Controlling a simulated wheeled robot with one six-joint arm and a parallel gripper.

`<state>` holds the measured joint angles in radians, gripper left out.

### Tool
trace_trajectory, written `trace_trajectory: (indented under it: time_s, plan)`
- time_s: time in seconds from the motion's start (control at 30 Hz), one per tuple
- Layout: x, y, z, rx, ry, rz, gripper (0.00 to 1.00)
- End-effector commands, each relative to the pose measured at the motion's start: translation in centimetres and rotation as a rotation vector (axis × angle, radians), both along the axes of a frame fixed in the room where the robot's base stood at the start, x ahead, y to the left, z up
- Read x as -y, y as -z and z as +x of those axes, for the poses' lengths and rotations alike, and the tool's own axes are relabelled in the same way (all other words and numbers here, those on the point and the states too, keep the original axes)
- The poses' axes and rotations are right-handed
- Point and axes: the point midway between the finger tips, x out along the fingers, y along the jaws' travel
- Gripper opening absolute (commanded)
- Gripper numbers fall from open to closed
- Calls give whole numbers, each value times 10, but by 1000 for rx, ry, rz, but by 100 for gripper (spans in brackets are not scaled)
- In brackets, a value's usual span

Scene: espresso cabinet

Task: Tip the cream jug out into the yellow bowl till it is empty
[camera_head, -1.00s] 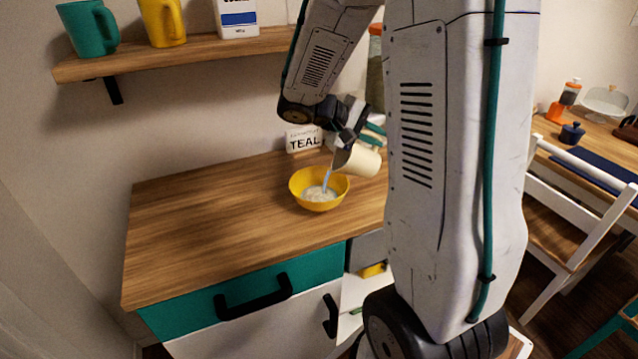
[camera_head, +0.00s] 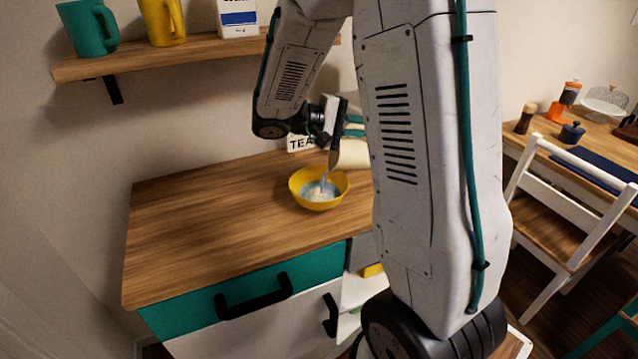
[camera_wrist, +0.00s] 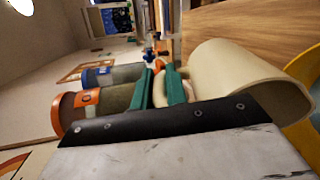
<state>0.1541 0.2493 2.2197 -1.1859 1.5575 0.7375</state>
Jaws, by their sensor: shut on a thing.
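The cream jug (camera_head: 350,154) is tilted over the right rim of the yellow bowl (camera_head: 332,203). A pale bluish stream falls from its lip into the bowl, where some pale liquid lies. My gripper (camera_head: 351,127) is shut on the jug; my arm hides part of it in the head view. In the wrist view, the green fingers (camera_wrist: 160,86) close at the handle of the jug (camera_wrist: 236,84), which lies sideways in that picture. The bowl's edge (camera_wrist: 303,130) shows at the right there.
The wooden counter (camera_head: 200,220) is bare left of the bowl. Jars (camera_wrist: 75,112) show beside my fingers in the wrist view. A shelf (camera_head: 200,56) with mugs hangs above.

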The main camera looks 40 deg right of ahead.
Motion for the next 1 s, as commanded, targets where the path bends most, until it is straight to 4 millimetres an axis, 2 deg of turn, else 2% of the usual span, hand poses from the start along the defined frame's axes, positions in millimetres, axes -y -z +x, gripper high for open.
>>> trace_trajectory:
  time_s: [0.07,0.17,0.23,0.57,0.67,0.8,1.0]
  plan:
    - [-7,-2,4,-16,-3,-31,0]
    - [14,2,-8,33,10,52,0]
    - [26,13,-14,88,7,161,0]
    - [33,26,-17,133,3,266,0]
    - [40,35,-20,168,4,337,0]
    - [50,36,-25,241,6,474,0]
    - [64,61,-32,314,7,638,0]
